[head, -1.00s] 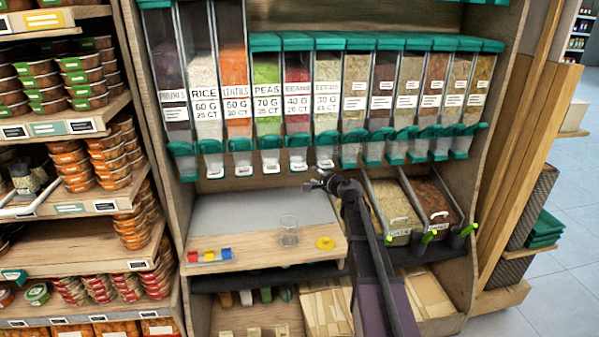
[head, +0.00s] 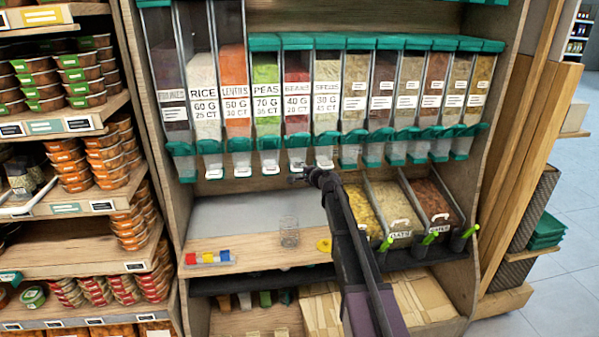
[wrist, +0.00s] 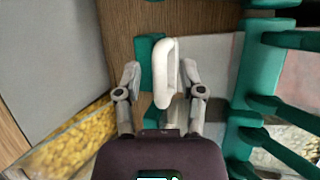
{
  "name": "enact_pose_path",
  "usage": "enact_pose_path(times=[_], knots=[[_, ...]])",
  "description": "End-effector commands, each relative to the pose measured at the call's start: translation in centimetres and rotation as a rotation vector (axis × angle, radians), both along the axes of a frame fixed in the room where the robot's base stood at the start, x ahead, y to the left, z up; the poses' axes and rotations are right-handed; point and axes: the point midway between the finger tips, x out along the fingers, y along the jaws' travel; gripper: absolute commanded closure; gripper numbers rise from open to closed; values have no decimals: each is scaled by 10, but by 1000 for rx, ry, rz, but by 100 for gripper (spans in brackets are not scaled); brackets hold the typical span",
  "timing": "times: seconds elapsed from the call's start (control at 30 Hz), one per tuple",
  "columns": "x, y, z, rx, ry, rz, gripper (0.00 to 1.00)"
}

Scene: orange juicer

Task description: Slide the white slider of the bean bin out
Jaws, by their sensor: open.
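The bean bin (head: 297,98) is a clear dispenser with dark red beans and a teal top, in the middle of the row in the head view. Its white slider (head: 297,168) sits at the foot of its teal spout. My gripper (head: 296,178) is just below and in front of that slider. In the wrist view, a white handle (wrist: 165,72), apparently this slider, stands between the two open fingers of my gripper (wrist: 163,80). A gap shows on each side, and neither finger appears to touch it.
The peas (head: 267,98) and seeds (head: 327,98) dispensers stand close on either side. Below is a wooden shelf with a clear cup (head: 289,232) and a yellow piece (head: 324,245). Open bins of dry goods (head: 398,205) are at the right.

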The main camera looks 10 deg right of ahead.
Motion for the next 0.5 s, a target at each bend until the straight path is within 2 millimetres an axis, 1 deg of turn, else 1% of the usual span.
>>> enact_pose_path(times=[0.13, 0.17, 0.2, 0.27, 0.3, 0.5], knots=[[0, 0, 0, 0, 0, 0, 49], [0, 0, 0, 0, 0, 0, 58], [0, 0, 0, 0, 0, 0, 70], [0, 0, 0, 0, 0, 0, 88], [0, 0, 0, 0, 0, 0, 99], [0, 0, 0, 0, 0, 1, 100]])
